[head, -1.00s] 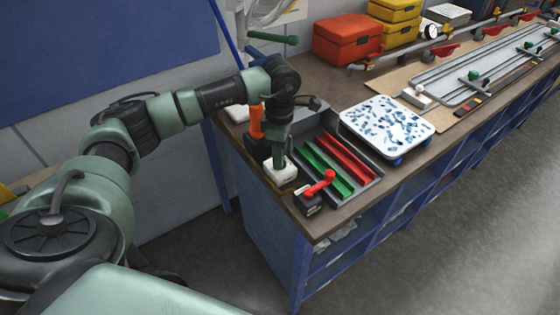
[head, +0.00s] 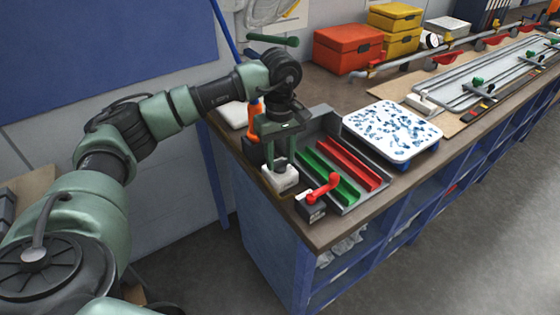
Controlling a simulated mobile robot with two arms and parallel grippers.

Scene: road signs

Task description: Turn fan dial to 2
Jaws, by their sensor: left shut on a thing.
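A small white box (head: 281,182) stands near the left end of the workbench (head: 233,148), in front of an orange-handled tool. My left gripper (head: 279,164) points down onto the top of this box, with its fingers shut on a small part there. I take that part to be the fan dial, but the fingers hide it, so its setting cannot be read. A white fan (head: 270,12) shows in part at the top edge, cut off by the frame. My right gripper is not in view.
Red (head: 348,50) and yellow (head: 396,18) boxes stand farther back.

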